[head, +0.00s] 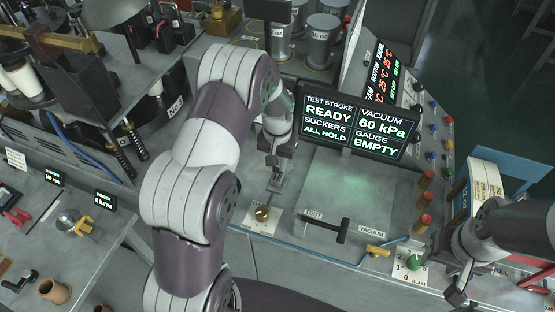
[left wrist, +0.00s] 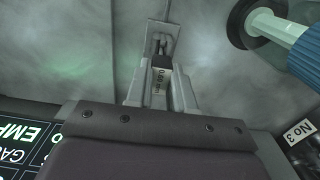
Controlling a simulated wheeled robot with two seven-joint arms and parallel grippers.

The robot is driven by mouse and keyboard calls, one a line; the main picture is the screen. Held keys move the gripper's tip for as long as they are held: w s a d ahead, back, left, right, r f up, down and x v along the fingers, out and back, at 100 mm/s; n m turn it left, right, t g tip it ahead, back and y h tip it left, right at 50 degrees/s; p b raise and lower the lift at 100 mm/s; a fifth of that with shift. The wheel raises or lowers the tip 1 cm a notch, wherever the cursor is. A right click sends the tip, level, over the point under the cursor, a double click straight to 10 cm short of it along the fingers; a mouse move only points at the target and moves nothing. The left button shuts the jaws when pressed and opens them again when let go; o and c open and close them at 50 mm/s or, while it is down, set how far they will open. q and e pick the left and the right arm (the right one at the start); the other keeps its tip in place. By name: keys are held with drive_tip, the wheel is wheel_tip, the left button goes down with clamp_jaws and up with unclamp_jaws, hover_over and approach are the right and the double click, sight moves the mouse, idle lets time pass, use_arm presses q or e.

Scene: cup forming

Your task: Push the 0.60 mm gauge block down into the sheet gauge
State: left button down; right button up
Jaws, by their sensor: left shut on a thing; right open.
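My left gripper (head: 275,178) points down over the console, left of the pale work plate. In the left wrist view it is shut on a small dark gauge block (left wrist: 162,76) with a pale label, too small to read surely. A grey metal bracket with a slot, seemingly the sheet gauge (left wrist: 161,42), lies just beyond the fingertips. I cannot tell whether block and gauge touch. In the head view the gripper hides most of the block and gauge. My right gripper (head: 457,291) is open and empty at the lower right.
The display (head: 359,124) reads READY, ALL HOLD, 60 kPa and gauge EMPTY. A black TEST handle (head: 327,228), brass VACUUM lever (head: 378,250) and green BLAST knob (head: 414,262) line the front edge.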

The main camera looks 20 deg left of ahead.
use_arm(q)
drive_tip(key=shift+f+b, duration=0.7)
drive_tip(key=shift+f, duration=0.55)
drive_tip(key=c, duration=0.9)
unclamp_jaws()
drive_tip(key=shift+r, duration=0.15)
drive_tip(key=shift+w+r, duration=0.1)
drive_tip(key=shift+r, duration=0.3)
wheel_tip(320, 180, up, 9)
drive_tip(key=b, duration=0.3)
drive_tip(key=shift+f, duration=0.2)
wheel_tip(320, 180, up, 3)
drive_tip(key=shift+r+p, duration=0.1)
drive_tip(key=shift+p, duration=0.3)
